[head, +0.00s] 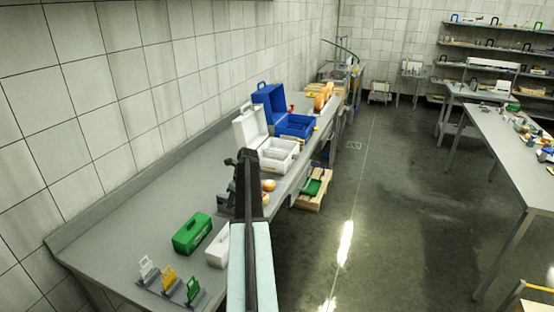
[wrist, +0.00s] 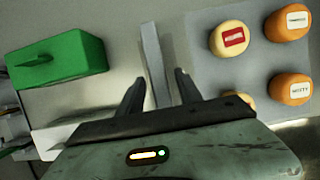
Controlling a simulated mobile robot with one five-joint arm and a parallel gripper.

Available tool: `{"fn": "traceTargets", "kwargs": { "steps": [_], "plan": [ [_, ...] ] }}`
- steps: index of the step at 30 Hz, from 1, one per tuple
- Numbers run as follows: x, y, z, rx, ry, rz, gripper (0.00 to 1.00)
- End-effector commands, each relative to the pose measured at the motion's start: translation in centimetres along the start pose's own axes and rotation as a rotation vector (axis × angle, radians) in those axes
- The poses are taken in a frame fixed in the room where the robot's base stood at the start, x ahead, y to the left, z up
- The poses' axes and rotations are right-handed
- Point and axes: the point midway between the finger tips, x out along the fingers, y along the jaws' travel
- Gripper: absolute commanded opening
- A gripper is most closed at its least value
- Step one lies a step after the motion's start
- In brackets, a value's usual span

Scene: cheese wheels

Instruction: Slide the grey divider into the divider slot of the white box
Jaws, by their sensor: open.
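The grey divider (wrist: 153,52) shows in the wrist view as a long narrow strip on the table. My gripper (wrist: 160,76) is open, with one finger on each side of the strip. I cannot tell its height above the table. In the head view my gripper (head: 240,163) is over the bench, and my arm hides the divider. The open white box (head: 279,157) stands beyond my gripper on the bench, its lid (head: 250,128) raised. Its divider slot is too small to make out.
Cheese wheels (wrist: 229,39) sit on a grey mat (wrist: 205,75) right of the divider. A green box (wrist: 65,62) is to the left. A blue box (head: 295,126) stands behind the white one. A closed white box (head: 217,250) and small coloured stands (head: 169,277) are nearer.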

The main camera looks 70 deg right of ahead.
Motion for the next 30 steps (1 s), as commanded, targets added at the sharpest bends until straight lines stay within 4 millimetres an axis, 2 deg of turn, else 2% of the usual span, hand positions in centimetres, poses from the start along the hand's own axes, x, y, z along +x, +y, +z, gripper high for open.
{"fn": "traceTargets", "kwargs": {
  "steps": [4,5,9,17,30],
  "plan": [
    [-0.1,0.0,0.0,0.000,0.000,0.000,0.42],
    [-0.1,0.0,0.0,0.000,0.000,0.000,0.39],
    [-0.1,0.0,0.0,0.001,0.000,0.000,0.00],
    [-0.2,-0.1,0.0,0.001,0.000,0.000,0.00],
    [-1.7,-0.1,0.5,0.001,0.000,0.000,0.00]
  ]
}}
